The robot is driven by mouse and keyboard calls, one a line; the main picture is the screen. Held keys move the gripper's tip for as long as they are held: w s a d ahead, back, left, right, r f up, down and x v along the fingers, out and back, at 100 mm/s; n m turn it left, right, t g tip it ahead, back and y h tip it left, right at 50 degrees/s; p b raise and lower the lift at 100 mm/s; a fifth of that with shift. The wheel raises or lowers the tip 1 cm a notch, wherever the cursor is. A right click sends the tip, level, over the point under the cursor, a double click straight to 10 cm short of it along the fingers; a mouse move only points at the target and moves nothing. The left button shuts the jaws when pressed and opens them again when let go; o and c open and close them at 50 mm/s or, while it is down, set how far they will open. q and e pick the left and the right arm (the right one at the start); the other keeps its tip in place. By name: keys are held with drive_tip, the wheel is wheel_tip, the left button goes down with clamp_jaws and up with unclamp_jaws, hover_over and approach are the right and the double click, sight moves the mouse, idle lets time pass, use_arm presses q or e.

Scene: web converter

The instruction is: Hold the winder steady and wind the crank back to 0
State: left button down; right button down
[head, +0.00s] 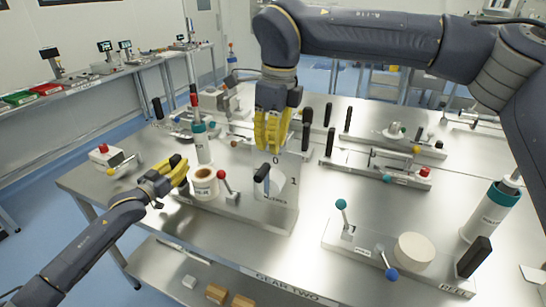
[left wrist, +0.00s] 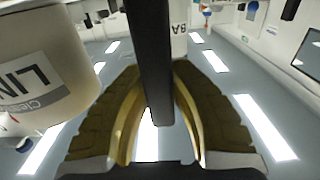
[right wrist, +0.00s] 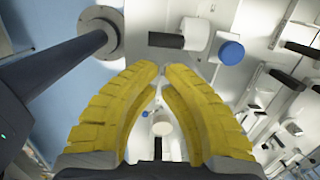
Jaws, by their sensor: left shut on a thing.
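The winder (head: 278,213) stands mid-table, a pale metal unit marked 0 and 1, with a crank whose black handle (head: 262,173) sticks up in front of the marks. A white roll (head: 205,184) is to its left; a white labelled cylinder (left wrist: 40,65) fills the left of the left wrist view. My left gripper (head: 181,171) is left of the roll, its fingers shut on a black bar (left wrist: 156,60). My right gripper (head: 270,147) points down above and behind the crank handle, apart from it. Its fingertips (right wrist: 160,70) are close together with nothing seen between them; their opening is unclear.
A red-knobbed lever (head: 222,175) rises between the roll and the crank. A white bottle (head: 202,145) stands behind the left gripper. To the right are a teal-knobbed lever (head: 341,205), a white disc (head: 414,250) and a large bottle (head: 489,212).

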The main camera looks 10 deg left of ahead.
use_arm(q)
drive_tip(key=shift+f, duration=0.6)
use_arm(e)
drive_tip(key=shift+a+r, duration=0.1)
drive_tip(key=shift+r, duration=0.6)
use_arm(q)
drive_tip(key=shift+r, duration=0.4)
drive_tip(key=c, duration=1.6)
unclamp_jaws()
drive_tip(key=o, duration=0.3)
drive_tip(key=shift+r, duration=0.25)
use_arm(e)
drive_tip(key=shift+w, duration=0.1)
use_arm(q)
drive_tip(key=shift+v, duration=6)
use_arm(e)
drive_tip(key=shift+f, duration=0.1)
